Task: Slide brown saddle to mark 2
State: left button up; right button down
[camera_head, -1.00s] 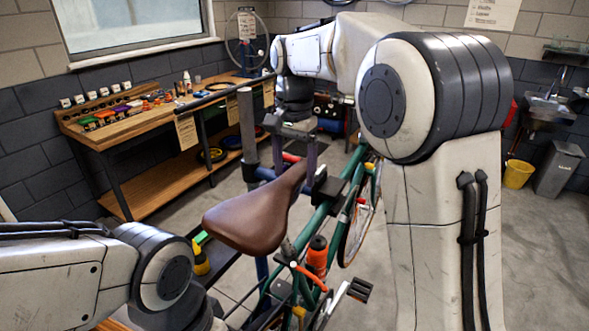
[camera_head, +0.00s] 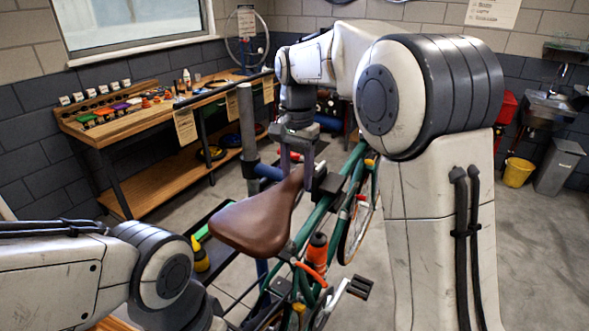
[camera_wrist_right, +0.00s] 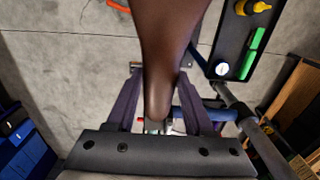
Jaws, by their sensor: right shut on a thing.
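The brown saddle (camera_head: 256,220) sits on top of the green bike, its wide rear toward me and its narrow nose pointing away. My right gripper (camera_head: 299,167) reaches down over the nose in the head view. In the right wrist view, the purple fingers of the right gripper (camera_wrist_right: 160,108) lie on both sides of the saddle nose (camera_wrist_right: 160,70) and are shut on it. The saddle's rails and clamp are mostly hidden under it. No numbered mark is readable. My left arm shows at lower left, but its gripper is out of view.
The green bike frame (camera_head: 322,212) with an orange bottle (camera_head: 317,252) is held by a grey stand post (camera_head: 247,130). A dark tray (camera_wrist_right: 238,45) with yellow and green items lies beside the saddle. A wooden workbench (camera_head: 118,132) stands at back left.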

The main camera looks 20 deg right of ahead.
jog(key=shift+c, duration=1.4)
grip_release()
jog(key=shift+r, duration=0.1)
notch_tip(320, 180, up, 10)
jog(key=shift+r, duration=0.2)
jog(key=shift+a, duration=0.1)
